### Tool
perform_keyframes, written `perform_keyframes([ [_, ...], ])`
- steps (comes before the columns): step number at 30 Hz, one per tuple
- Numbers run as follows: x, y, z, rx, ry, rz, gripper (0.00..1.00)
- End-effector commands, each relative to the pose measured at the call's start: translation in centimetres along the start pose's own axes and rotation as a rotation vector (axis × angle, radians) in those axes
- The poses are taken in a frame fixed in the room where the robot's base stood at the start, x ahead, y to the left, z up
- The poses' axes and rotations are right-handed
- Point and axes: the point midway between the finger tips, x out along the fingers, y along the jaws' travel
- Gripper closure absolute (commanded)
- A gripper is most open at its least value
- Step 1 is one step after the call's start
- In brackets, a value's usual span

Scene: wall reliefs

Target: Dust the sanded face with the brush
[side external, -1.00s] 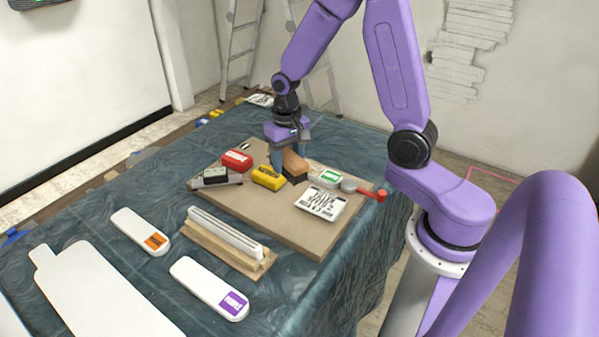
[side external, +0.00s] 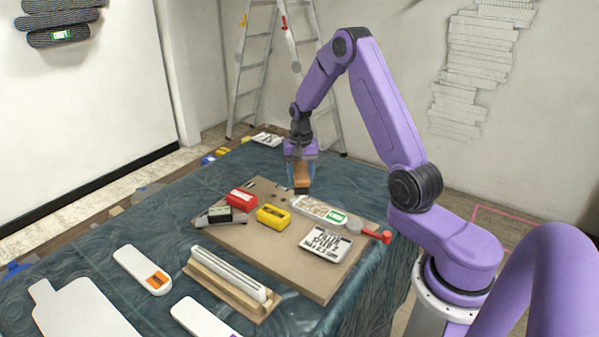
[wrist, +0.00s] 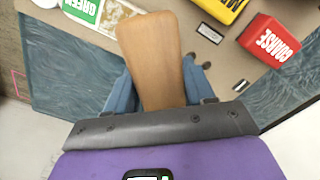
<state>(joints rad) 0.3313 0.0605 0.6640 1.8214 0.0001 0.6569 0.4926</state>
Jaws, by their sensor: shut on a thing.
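My gripper (side external: 301,163) is shut on the brush (side external: 302,175), a brown wooden block with a dark underside. The brush is held above the back part of the tan board (side external: 305,277). In the wrist view the brush (wrist: 152,58) points away from the blue fingers, its smooth wooden top towards the camera; its bristles are hidden there. A pale, speckled strip with a green label (side external: 310,207) lies on the board, in front and right of the brush, apart from it. A dark ridged relief (side external: 45,36) with a green label hangs on the left wall. I cannot tell which face is sanded.
White labelled bars (side external: 143,270) lie in front. A ladder (side external: 262,70) stands behind.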

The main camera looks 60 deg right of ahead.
Motion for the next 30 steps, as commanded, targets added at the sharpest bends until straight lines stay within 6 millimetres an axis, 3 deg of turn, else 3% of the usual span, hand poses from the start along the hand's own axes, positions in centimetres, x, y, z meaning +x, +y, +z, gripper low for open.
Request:
perform_keyframes([
  [20, 6.6, 0.0, 0.1, 0.0, -0.003, 0.001, 0.71],
  [30, 6.6, 2.5, 2.0, 0.001, -0.001, 0.001, 0.71],
])
